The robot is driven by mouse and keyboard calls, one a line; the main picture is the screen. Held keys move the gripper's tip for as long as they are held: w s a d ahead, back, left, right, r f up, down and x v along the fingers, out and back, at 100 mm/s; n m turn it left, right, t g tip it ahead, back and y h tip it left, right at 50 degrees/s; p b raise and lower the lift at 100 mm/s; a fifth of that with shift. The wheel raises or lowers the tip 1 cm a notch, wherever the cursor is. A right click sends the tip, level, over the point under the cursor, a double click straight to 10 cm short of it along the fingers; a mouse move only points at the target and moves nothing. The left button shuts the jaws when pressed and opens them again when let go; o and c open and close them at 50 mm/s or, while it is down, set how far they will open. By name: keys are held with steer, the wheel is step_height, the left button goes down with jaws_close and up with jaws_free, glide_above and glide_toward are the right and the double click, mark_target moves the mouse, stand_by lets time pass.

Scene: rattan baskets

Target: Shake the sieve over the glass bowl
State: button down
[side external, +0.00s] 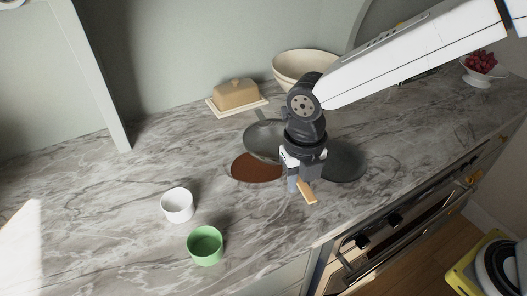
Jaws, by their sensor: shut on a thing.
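My gripper (303,170) points down over the middle of the marble counter and is shut on a light wooden handle (308,194), whose end sticks out below the fingers. A round grey, shallow piece that looks like the sieve (263,139) shows behind and to the left of my gripper; its join to the handle is hidden by the gripper. A flat brown round patch (255,168) lies just left of my gripper. I cannot tell whether it is the filling of a glass bowl, and no clear glass rim shows.
A dark grey round area (344,162), perhaps a shadow, lies right of my gripper. A white cup (177,206) and a green cup (205,246) stand front left. A butter dish (237,96) and cream bowl (297,66) stand behind. The left counter is clear.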

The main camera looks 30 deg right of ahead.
steer(key=w+a+f, duration=0.2)
steer(key=w+f, duration=0.1)
steer(key=w, duration=0.1)
steer(key=shift+w+f, duration=0.2)
steer(key=shift+f, duration=0.1)
stand_by(2.3)
steer(key=shift+r, duration=0.15)
stand_by(0.6)
steer(key=shift+r, duration=2.4)
